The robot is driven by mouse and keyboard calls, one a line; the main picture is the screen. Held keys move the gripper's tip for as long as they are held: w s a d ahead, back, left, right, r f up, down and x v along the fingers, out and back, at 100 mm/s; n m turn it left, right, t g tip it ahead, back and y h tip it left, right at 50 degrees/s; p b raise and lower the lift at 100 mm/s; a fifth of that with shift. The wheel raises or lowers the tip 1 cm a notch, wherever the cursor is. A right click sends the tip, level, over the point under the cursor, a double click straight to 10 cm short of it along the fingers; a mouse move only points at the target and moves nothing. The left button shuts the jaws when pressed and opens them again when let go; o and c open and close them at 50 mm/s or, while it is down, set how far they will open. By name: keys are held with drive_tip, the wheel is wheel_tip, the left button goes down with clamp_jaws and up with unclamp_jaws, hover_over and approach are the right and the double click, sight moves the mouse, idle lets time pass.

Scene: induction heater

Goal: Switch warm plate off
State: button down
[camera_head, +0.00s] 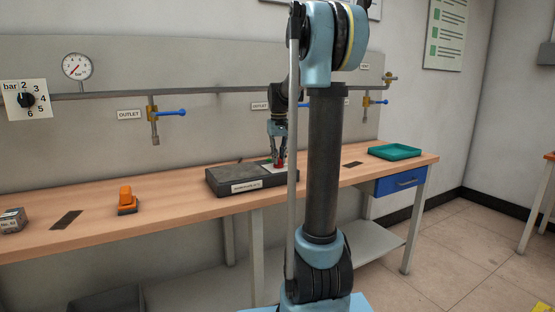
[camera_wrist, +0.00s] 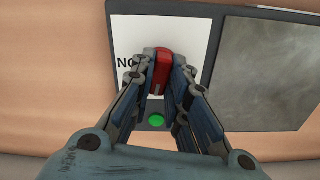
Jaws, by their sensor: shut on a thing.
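The warm plate is a dark grey box (camera_head: 232,182) on the wooden bench, with a label on its front. In the wrist view its grey heating surface (camera_wrist: 270,70) lies to the right of a white control panel (camera_wrist: 128,30). A red switch handle (camera_wrist: 161,68) stands on that panel, and a round green light or button (camera_wrist: 156,121) shows below it. My gripper (camera_wrist: 160,82) is shut on the red switch handle, with one finger on each side. In the head view my gripper (camera_head: 279,160) is over the right part of the box. The fingers hide part of the panel's lettering.
An orange device (camera_head: 127,199) and a small grey box (camera_head: 12,221) stand on the bench (camera_head: 180,208) to the left. A teal tray (camera_head: 394,152) lies at the right end. A pipe with blue valves (camera_head: 172,113) runs along the wall behind.

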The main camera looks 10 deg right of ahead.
drive_tip(key=shift+w+n, duration=0.1)
drive_tip(key=shift+n, duration=1)
drive_tip(key=c, duration=1.6)
unclamp_jaws()
drive_tip(key=shift+o, duration=0.2)
wheel_tip(320, 180, up, 12)
